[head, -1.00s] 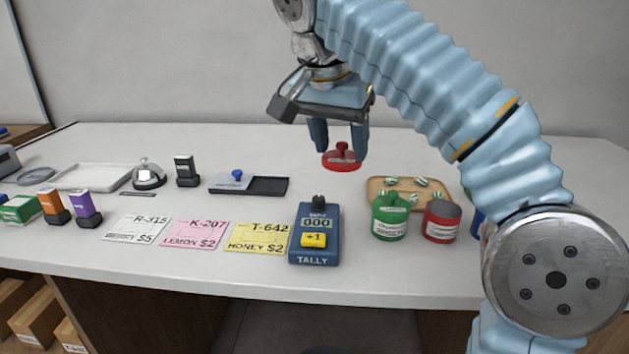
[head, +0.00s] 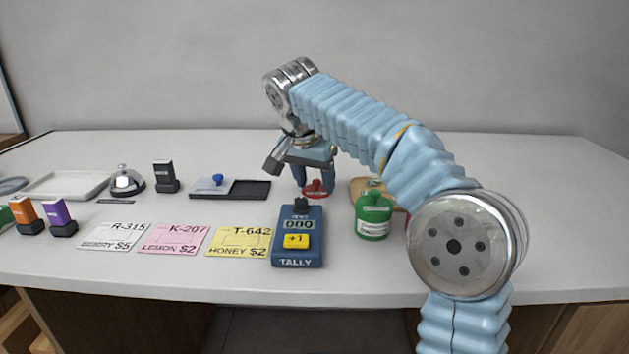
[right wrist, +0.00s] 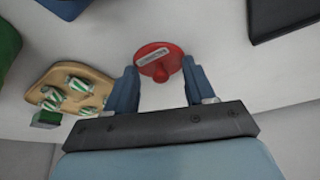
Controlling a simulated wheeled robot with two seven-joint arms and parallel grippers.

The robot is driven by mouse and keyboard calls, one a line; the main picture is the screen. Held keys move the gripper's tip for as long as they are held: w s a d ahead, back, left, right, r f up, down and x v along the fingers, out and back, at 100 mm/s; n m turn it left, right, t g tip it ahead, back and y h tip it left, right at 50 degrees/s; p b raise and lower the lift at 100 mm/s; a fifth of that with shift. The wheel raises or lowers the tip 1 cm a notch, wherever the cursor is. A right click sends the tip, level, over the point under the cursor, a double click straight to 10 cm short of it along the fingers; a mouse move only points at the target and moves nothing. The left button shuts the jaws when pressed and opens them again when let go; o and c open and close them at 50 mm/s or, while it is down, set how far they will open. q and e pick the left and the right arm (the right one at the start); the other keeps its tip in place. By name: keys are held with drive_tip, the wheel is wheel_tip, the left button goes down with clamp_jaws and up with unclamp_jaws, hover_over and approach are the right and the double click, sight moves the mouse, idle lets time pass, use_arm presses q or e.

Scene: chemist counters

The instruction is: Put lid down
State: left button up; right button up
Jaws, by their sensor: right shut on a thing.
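The round red lid (head: 317,190) with a knob and a pale label is between the fingers of my right gripper (head: 316,182). It is low over the back part of the counter, behind the tally counter; I cannot tell if it touches the surface. In the right wrist view the lid (right wrist: 157,57) lies flat to the counter, with one finger of my right gripper (right wrist: 162,88) on each side of it. My left gripper is not in view.
The blue tally counter (head: 298,246) stands in front of the lid. The green jar (head: 373,222) and the wooden tray (right wrist: 62,73) of striped sweets are to its right in the head view. The black stamp-pad tray (head: 251,189) is to its left. Price cards (head: 238,241) lie in front.

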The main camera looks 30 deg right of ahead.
drive_tip(key=o, duration=1)
drive_tip(key=shift+o, duration=0.2)
drive_tip(key=p+v, duration=0.2)
drive_tip(key=v, duration=1)
